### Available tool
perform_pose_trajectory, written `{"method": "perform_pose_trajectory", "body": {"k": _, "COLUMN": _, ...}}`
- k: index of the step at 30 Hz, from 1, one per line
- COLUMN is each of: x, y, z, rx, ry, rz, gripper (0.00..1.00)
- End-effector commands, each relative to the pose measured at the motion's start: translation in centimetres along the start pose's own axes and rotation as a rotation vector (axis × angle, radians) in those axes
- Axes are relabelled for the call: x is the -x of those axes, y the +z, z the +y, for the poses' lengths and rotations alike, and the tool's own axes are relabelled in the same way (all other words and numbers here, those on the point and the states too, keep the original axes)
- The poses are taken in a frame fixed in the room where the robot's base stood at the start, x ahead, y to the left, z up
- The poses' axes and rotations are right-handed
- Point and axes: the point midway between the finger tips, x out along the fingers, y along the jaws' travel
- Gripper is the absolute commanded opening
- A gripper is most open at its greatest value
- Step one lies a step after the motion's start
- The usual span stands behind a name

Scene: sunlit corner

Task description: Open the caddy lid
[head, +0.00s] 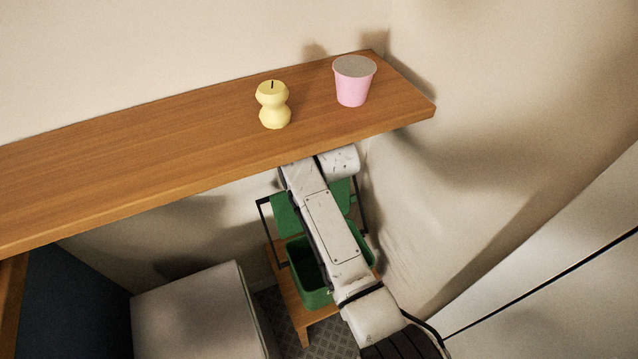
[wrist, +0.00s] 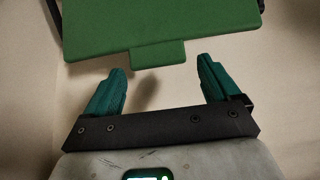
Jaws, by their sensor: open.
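The green caddy (head: 317,298) stands on a small wooden stand below the shelf, partly hidden by my arm. Its dark interior shows at the top. Its green lid (head: 288,217) stands raised behind the opening, tilted up. In the wrist view the lid (wrist: 155,27) spans the top, with a tab at its lower edge. My gripper (wrist: 162,76) is open and empty, its two teal fingers apart on either side of the tab and just below the lid. No contact with the lid is visible. In the head view my gripper is hidden.
A wooden shelf (head: 150,155) runs above the caddy, close to my arm. It holds a yellow candle (head: 273,105) and a pink cup (head: 353,84). A pale box (head: 195,310) stands left of the wooden stand (head: 290,297). A wall is close on the right.

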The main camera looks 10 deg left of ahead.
Motion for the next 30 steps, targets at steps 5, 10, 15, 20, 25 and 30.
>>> {"method": "perform_pose_trajectory", "body": {"k": 5, "x": 1.3, "y": 0.7, "z": 0.1, "rx": -0.001, "ry": 0.001, "rz": 0.002, "gripper": 0.89}}
{"method": "perform_pose_trajectory", "body": {"k": 10, "x": 2.8, "y": 2.8, "z": 0.0, "rx": -0.001, "ry": 0.000, "rz": 0.002, "gripper": 0.89}}
{"method": "perform_pose_trajectory", "body": {"k": 15, "x": 4.5, "y": 5.0, "z": 0.0, "rx": -0.001, "ry": 0.000, "rz": 0.002, "gripper": 0.89}}
{"method": "perform_pose_trajectory", "body": {"k": 20, "x": 6.0, "y": 7.1, "z": 0.1, "rx": -0.002, "ry": 0.000, "rz": 0.002, "gripper": 0.89}}
{"method": "perform_pose_trajectory", "body": {"k": 25, "x": 7.3, "y": 8.7, "z": 0.0, "rx": -0.001, "ry": 0.001, "rz": 0.002, "gripper": 0.89}}
{"method": "perform_pose_trajectory", "body": {"k": 30, "x": 7.9, "y": 9.4, "z": 0.0, "rx": 0.000, "ry": 0.001, "rz": 0.002, "gripper": 0.89}}
